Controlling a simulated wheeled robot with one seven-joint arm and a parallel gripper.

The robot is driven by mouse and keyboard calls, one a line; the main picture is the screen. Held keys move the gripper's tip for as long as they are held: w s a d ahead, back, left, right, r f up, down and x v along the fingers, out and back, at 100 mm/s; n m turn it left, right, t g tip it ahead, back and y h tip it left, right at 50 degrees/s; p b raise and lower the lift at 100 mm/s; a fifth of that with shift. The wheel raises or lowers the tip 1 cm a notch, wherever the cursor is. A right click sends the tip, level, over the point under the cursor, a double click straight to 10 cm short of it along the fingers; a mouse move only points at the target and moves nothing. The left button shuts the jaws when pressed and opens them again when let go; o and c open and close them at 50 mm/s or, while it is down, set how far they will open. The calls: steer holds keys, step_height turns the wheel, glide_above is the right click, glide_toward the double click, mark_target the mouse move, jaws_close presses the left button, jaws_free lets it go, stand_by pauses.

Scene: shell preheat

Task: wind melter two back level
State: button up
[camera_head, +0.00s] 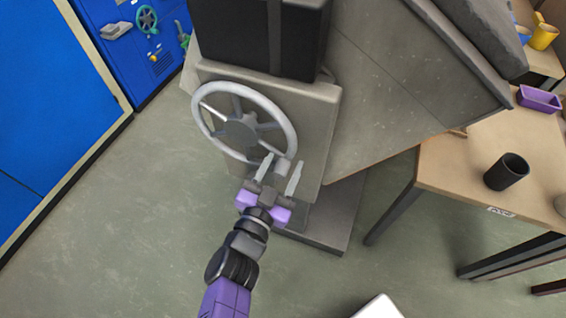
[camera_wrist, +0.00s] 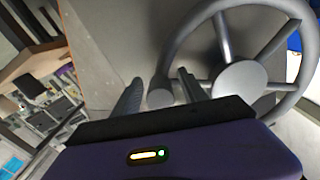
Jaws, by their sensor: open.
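A grey spoked handwheel (camera_head: 243,132) is mounted on the front of the grey melter housing (camera_head: 318,128). The wheel also fills the right of the wrist view (camera_wrist: 239,79). A short knob (camera_head: 281,170) sticks out from the wheel's lower right rim. My gripper (camera_head: 281,175) is open at that knob, with one finger on each side of it. The melter's large grey body (camera_head: 400,80) looks tilted in the head view.
A wooden table (camera_head: 475,150) on the right holds a black cup (camera_head: 506,171) and a purple bin (camera_head: 539,98). A blue panel (camera_head: 50,100) with a light frame stands at left. A blue cabinet (camera_head: 120,50) bears a small green handwheel (camera_head: 147,19). Floor is clear at lower left.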

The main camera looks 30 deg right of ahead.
jaws_close()
steer(key=shift+s+f, duration=0.1)
